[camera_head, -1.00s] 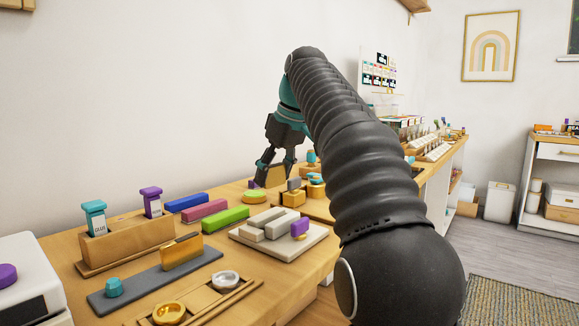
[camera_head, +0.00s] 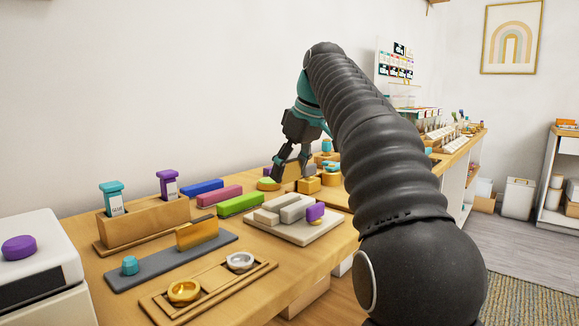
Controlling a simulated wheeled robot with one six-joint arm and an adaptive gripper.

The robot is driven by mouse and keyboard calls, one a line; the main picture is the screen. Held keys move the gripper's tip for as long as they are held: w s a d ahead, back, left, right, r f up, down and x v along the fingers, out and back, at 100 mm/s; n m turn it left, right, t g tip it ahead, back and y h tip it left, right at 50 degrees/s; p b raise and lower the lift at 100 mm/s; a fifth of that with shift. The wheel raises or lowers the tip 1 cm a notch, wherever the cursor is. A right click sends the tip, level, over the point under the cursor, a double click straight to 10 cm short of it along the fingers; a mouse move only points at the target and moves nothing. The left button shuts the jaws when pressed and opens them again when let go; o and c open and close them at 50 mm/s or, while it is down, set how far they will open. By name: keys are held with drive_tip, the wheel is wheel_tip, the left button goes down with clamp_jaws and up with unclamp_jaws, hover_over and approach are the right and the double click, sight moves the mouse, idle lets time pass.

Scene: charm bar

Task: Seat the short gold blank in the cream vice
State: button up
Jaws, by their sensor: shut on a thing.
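The cream vice (camera_head: 301,235) sits on the wooden table, with pale jaw blocks on a cream base and a purple knob (camera_head: 315,211) at its right. My gripper (camera_head: 291,172) hangs behind the vice, shut on a gold blank (camera_head: 291,173) that shows as a flat piece between the two fingers. The gripper is apart from the vice in the picture. The far side of the blank is hidden, and I cannot tell its length. Another gold blank (camera_head: 197,234) stands upright on a grey mat (camera_head: 218,241) at the left.
Blue (camera_head: 202,188), pink (camera_head: 219,195) and green (camera_head: 240,204) bars lie left of the vice. A wooden stand (camera_head: 144,224) holds a teal and a purple stamp. A wooden tray (camera_head: 212,285) with gold and silver rings is in front. A yellow disc (camera_head: 268,184) lies near the gripper.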

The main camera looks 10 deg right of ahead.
sight(287, 200)
drive_tip(key=shift+f+b, duration=1.05)
drive_tip(key=shift+f, duration=0.6)
drive_tip(key=shift+p, duration=0.75)
idle(0.5)
drive_tip(key=shift+f+b, duration=0.85)
drive_tip(key=shift+f, duration=0.3)
drive_tip(key=o, duration=1.4)
drive_tip(key=shift+v, duration=3.75)
